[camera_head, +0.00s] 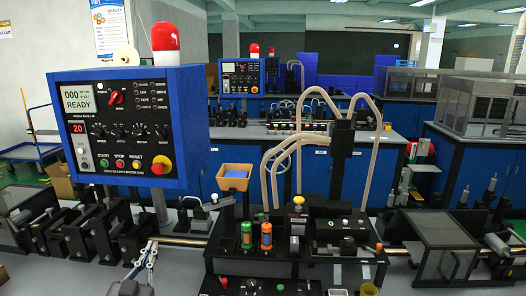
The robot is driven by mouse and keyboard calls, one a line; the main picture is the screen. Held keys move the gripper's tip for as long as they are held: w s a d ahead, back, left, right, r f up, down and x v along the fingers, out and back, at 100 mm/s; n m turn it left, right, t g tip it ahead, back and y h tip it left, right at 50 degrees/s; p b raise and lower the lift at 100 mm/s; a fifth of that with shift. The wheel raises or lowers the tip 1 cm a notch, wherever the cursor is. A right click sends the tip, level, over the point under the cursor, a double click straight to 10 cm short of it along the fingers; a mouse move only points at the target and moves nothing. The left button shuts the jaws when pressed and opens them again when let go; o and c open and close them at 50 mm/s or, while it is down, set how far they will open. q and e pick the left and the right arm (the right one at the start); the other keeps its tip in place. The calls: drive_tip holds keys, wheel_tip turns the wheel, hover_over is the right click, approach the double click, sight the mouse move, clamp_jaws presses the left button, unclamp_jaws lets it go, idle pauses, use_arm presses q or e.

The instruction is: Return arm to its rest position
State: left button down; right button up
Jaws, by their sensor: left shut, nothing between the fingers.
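My left gripper (147,252) shows low in the picture, left of centre, with its slim grey fingers pointing up and shut with nothing between them. It is in front of the machine bench, left of the black fixture block (250,262). I cannot tell how far it is from the bench. My right gripper is not in view.
A blue control box (185,120) with a red lamp (165,40) stands above the bench at left. Pale hoses (268,165) rise behind the fixture. A clear-sided guard box (440,245) is at right. Blue cabinets (390,170) stand behind.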

use_arm(q)
drive_tip(key=s+d+f+g, duration=0.3)
drive_tip(key=s+f, duration=0.2)
drive_tip(key=s+d+f+m+g+h, duration=0.1)
drive_tip(key=s+d+f+g, duration=0.1)
drive_tip(key=s+f, duration=0.3)
drive_tip(key=s+d+f+g+h, duration=0.1)
drive_tip(key=s+d+f+g, duration=0.2)
drive_tip(key=s+f, duration=0.2)
drive_tip(key=shift+s+d+f+m+g, duration=0.1)
drive_tip(key=shift+d+f+m+g, duration=0.1)
drive_tip(key=shift+f, duration=0.3)
drive_tip(key=shift+s+d+f+m+g, duration=0.1)
drive_tip(key=shift+d+f+m, duration=0.1)
drive_tip(key=shift+f, duration=0.25)
drive_tip(key=s+f+n+g+y, duration=0.1)
drive_tip(key=s+f+g, duration=0.25)
drive_tip(key=s, duration=0.75)
drive_tip(key=s+f+g, duration=0.2)
drive_tip(key=s+g, duration=0.2)
drive_tip(key=s, duration=0.7)
wheel_tip(320, 180, down, 28)
drive_tip(key=s+g, duration=0.1)
drive_tip(key=s, duration=0.2)
drive_tip(key=s+a+f+g, duration=0.1)
drive_tip(key=s+a+f, duration=0.2)
drive_tip(key=s+f, duration=1.2)
drive_tip(key=shift+s+f+b, duration=0.4)
drive_tip(key=shift+s, duration=0.4)
